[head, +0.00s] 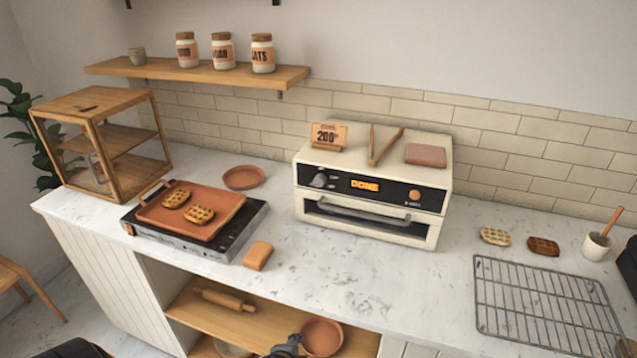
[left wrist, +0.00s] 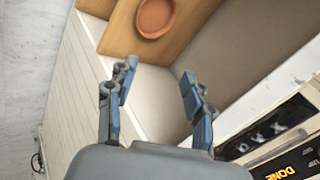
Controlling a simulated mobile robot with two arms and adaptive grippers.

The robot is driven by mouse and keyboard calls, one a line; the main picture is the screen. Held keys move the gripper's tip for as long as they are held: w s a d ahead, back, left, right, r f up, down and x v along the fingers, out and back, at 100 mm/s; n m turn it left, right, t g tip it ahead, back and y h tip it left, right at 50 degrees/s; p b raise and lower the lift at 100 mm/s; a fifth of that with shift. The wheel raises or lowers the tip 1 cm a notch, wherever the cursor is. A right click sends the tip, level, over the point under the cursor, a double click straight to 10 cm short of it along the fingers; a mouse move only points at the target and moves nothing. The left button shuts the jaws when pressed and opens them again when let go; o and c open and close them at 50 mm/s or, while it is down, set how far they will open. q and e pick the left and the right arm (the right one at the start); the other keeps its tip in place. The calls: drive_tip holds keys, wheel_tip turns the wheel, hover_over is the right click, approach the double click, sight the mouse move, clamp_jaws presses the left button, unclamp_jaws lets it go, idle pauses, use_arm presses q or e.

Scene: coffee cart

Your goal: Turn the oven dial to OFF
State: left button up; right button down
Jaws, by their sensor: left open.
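The cream oven (head: 372,188) stands on the counter with a black front panel. The dial (head: 319,180) is a round grey knob at the panel's left; its setting is too small to read. The orange display (head: 365,185) reads DONE, and the display also shows in the left wrist view (left wrist: 287,172). My left gripper (head: 287,347) is low in front of the counter, at the bottom of the head view, apart from the oven. In the left wrist view my left gripper (left wrist: 158,78) is open and empty, with the oven panel (left wrist: 265,130) at lower right. My right gripper is not seen.
The oven's handle (head: 372,213) runs below the panel. A griddle (head: 190,213) with waffles stands left, a brown block (head: 258,256) lies nearer the oven, and a cooling rack (head: 545,305) lies right. A terracotta bowl (head: 323,337) sits on the lower shelf. Counter before the oven is clear.

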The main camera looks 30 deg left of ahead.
sight(318, 184)
use_arm(q)
drive_tip(key=w+a+r+m+t, duration=0.1)
drive_tip(key=w+r+m, duration=0.1)
drive_tip(key=r, duration=0.3)
drive_tip(key=w+a+r+m+t+y, duration=0.1)
drive_tip(key=w+a+r+m+t, duration=0.1)
drive_tip(key=r, duration=0.3)
drive_tip(key=w+a+r+m+t+y, duration=0.1)
drive_tip(key=w+a+r+m, duration=0.1)
drive_tip(key=w+r+m, duration=0.2)
wheel_tip(318, 184, up, 2)
drive_tip(key=shift+a+r+t, duration=0.1)
drive_tip(key=shift+a+t, duration=0.05)
drive_tip(key=shift+t, duration=0.25)
drive_tip(key=w+a+r+m+t, duration=0.5)
drive_tip(key=w+r+m, duration=0.3)
drive_tip(key=r+m, duration=0.45)
drive_tip(key=shift+m, duration=0.65)
drive_tip(key=p+x, duration=0.1)
drive_tip(key=x, duration=0.3)
drive_tip(key=f+p+x, duration=0.1)
drive_tip(key=x, duration=0.4)
drive_tip(key=p+x, duration=0.1)
drive_tip(key=x, duration=0.3)
drive_tip(key=shift+w+f, duration=0.2)
drive_tip(key=shift+w, duration=0.1)
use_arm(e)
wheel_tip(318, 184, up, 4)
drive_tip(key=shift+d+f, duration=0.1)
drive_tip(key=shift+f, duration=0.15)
